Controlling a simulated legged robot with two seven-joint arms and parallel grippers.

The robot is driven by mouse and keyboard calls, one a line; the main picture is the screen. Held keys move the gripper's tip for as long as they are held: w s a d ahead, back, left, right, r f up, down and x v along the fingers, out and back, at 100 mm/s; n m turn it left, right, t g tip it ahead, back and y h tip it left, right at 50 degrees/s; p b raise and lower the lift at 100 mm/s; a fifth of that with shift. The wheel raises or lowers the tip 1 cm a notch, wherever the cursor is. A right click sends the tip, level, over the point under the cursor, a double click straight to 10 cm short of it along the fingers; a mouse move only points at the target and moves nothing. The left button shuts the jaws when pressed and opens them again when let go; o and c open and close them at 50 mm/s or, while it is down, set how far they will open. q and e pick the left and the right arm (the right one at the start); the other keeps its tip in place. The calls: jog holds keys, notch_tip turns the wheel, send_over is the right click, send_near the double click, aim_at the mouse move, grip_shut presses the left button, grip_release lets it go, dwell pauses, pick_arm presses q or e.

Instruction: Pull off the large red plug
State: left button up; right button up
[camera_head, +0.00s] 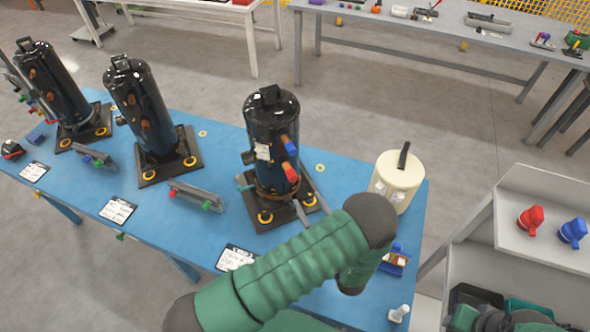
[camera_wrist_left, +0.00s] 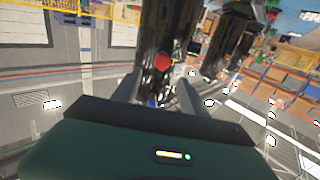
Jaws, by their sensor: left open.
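The large red plug (camera_head: 290,172) sits on the side of the nearest black compressor (camera_head: 268,108), below a blue part. In the left wrist view the red plug (camera_wrist_left: 162,62) faces me on the dark cylinder. My left gripper (camera_wrist_left: 157,90) is open, its two fingers either side of the line to the plug, with the plug beyond them. I cannot tell from these views whether the fingers touch it. In the head view my green left arm hides most of the gripper. My right gripper does not show.
Two more black compressors (camera_head: 140,105) stand to the left on the blue table (camera_head: 222,140). A cream canister (camera_head: 396,180) stands at the right end. A shelf at right holds a red plug (camera_head: 531,220) and a blue plug (camera_head: 573,233). Cards lie along the front edge.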

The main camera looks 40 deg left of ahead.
aim_at(294, 180)
pick_arm(q)
jog(key=x, duration=0.6)
jog(key=shift+a+f, duration=0.15)
jog(key=x, duration=0.3)
jog(key=shift+s+a+f+b, duration=0.1)
jog(key=shift+a+f+b, duration=0.05)
jog(key=shift+a+b, duration=0.2)
jog(key=shift+a, duration=0.4)
jog(key=shift+d, duration=0.45)
jog(key=shift+a, duration=0.4)
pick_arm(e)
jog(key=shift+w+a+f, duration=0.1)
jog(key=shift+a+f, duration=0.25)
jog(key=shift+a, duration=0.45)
pick_arm(q)
jog(key=shift+d, duration=0.25)
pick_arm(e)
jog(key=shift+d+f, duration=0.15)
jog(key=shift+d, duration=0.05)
